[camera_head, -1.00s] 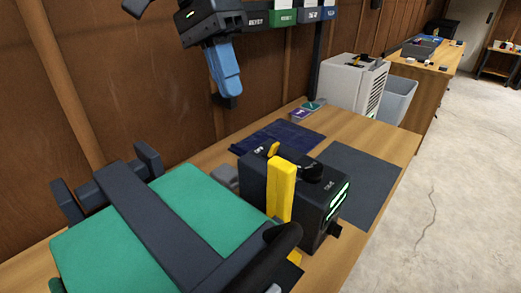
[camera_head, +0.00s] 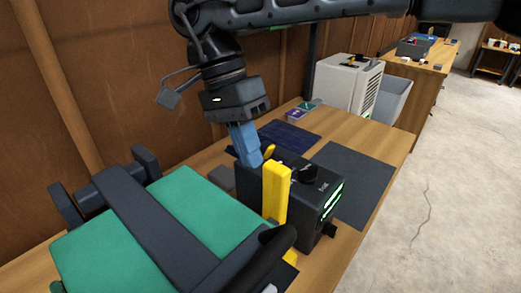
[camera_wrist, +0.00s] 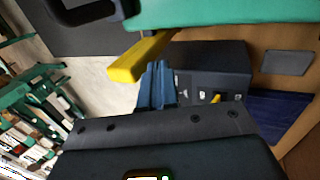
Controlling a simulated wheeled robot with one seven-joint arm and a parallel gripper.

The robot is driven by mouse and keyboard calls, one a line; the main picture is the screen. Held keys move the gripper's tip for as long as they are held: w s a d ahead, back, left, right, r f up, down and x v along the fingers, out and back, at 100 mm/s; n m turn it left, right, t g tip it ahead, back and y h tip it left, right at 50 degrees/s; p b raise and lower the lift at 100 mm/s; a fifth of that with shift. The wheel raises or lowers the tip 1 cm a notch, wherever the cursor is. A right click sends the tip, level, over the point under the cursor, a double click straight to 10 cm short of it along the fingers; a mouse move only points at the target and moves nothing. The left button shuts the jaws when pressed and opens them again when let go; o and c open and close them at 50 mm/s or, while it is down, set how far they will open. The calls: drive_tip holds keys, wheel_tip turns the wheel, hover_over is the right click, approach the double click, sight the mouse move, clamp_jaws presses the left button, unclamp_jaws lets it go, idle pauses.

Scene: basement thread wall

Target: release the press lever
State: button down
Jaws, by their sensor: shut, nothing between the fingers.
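The press has a green bed (camera_head: 190,205) with a dark bar (camera_head: 150,215) across it and a black rounded handle (camera_head: 268,260) at its front. A yellow lever (camera_head: 276,192) stands upright beside the black control box (camera_head: 312,205) with glowing green strips. My gripper (camera_head: 249,160) points down with its blue fingers shut and empty, just behind and left of the lever in the head view. In the wrist view, the blue fingertips (camera_wrist: 158,68) are right beside the yellow lever (camera_wrist: 140,57). I cannot tell whether they touch. The green bed's edge (camera_wrist: 230,12) lies beyond.
A dark blue mat (camera_head: 290,135) and a dark grey mat (camera_head: 350,180) lie on the wooden bench. A white unit (camera_head: 347,85) and a grey bin (camera_head: 387,100) stand farther back. The wooden wall is close behind the bench.

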drive_tip(key=shift+s+d+r, duration=0.1)
drive_tip(key=shift+s+d, duration=0.8)
drive_tip(key=shift+d, duration=0.25)
drive_tip(key=shift+d, duration=0.1)
